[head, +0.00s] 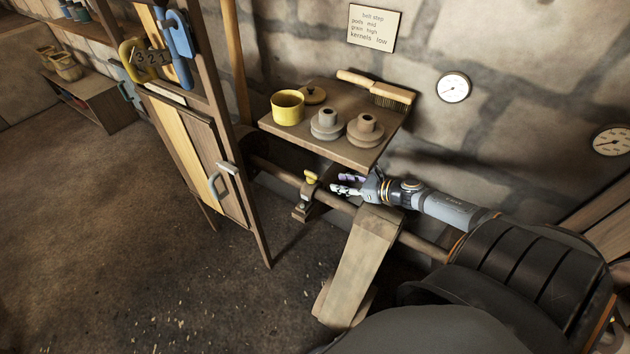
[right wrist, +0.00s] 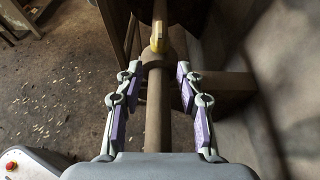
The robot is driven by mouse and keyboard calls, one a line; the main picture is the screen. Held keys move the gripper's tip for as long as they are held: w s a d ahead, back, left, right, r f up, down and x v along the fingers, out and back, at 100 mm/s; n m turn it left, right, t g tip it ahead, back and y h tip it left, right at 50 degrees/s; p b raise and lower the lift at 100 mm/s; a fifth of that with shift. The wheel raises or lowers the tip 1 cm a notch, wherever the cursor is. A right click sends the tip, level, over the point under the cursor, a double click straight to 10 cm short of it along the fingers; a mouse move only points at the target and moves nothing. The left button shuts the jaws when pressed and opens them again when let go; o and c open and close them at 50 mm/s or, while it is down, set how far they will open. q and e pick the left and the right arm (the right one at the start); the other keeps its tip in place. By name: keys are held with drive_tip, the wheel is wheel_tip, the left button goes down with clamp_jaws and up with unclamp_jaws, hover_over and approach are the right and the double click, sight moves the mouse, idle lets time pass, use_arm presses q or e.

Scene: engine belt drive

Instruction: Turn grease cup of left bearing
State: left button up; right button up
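The left bearing (head: 303,207) is a small block on the long shaft (head: 275,172), beside the wooden cabinet. Its yellow grease cup (head: 310,178) stands on top. My right gripper (head: 346,185) reaches in from the right and is just right of the cup, apart from it. In the right wrist view the gripper (right wrist: 158,70) is open and empty. Its purple-padded fingers are on either side of the shaft in the picture, and the yellow grease cup (right wrist: 158,38) shows beyond the fingertips. My left gripper is not in view.
A wooden shelf (head: 290,122) above the shaft holds a yellow pot, two grey flanged parts and a brush. A wooden post (head: 357,262) supports the shaft under my right arm.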

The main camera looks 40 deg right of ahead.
sight(313, 174)
drive_tip(key=w, duration=0.2)
drive_tip(key=w+a, duration=0.1)
drive_tip(key=w, duration=0.1)
drive_tip(key=w+a, duration=0.1)
drive_tip(key=shift+w+a+r, duration=0.1)
drive_tip(key=shift+w+a, duration=0.15)
drive_tip(key=shift+w, duration=0.15)
drive_tip(key=x, duration=0.4)
drive_tip(key=shift+w+f, duration=0.25)
drive_tip(key=shift+f, duration=0.1)
clamp_jaws()
